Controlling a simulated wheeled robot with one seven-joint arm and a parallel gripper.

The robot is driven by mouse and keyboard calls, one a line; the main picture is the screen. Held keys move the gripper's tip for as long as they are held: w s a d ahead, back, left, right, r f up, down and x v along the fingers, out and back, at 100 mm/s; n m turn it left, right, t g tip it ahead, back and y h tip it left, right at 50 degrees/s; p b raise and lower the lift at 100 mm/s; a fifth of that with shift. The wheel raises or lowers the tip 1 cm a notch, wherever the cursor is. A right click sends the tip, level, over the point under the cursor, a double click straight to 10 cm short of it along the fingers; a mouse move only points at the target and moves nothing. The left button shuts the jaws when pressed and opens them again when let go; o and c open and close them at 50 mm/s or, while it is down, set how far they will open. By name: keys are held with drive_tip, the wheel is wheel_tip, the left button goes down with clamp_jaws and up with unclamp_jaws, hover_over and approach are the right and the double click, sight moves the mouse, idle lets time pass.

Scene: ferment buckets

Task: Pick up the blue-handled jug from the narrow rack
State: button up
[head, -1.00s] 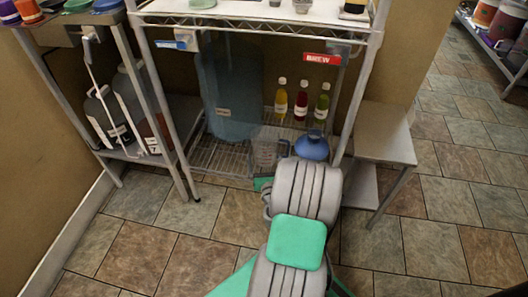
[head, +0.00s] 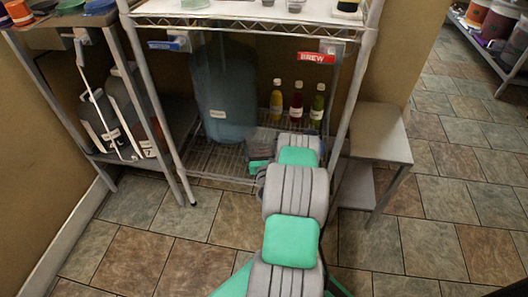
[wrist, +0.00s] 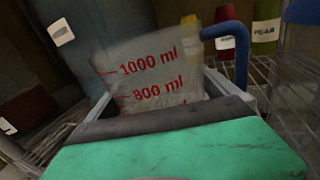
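The clear jug (head: 262,140) stands out at the front of the wire rack's lower shelf (head: 215,160) in the head view, just beyond my gripper (head: 258,167). In the wrist view the jug (wrist: 150,75) fills the middle, with red 1000 ml and 800 ml marks and its blue handle (wrist: 240,55) on the right. Pale finger edges of my gripper (wrist: 160,100) lie on both sides of the jug, close to its walls. Whether they press on it is not clear. The jug's lower part is hidden behind my gripper.
A large blue-tinted container (head: 225,95) stands behind the jug. Yellow, red and green bottles (head: 297,100) stand at the right of the shelf. A rack post (head: 352,110) and a low grey table (head: 375,140) are to the right.

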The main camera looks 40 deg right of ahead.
drive_tip(key=c, duration=0.9)
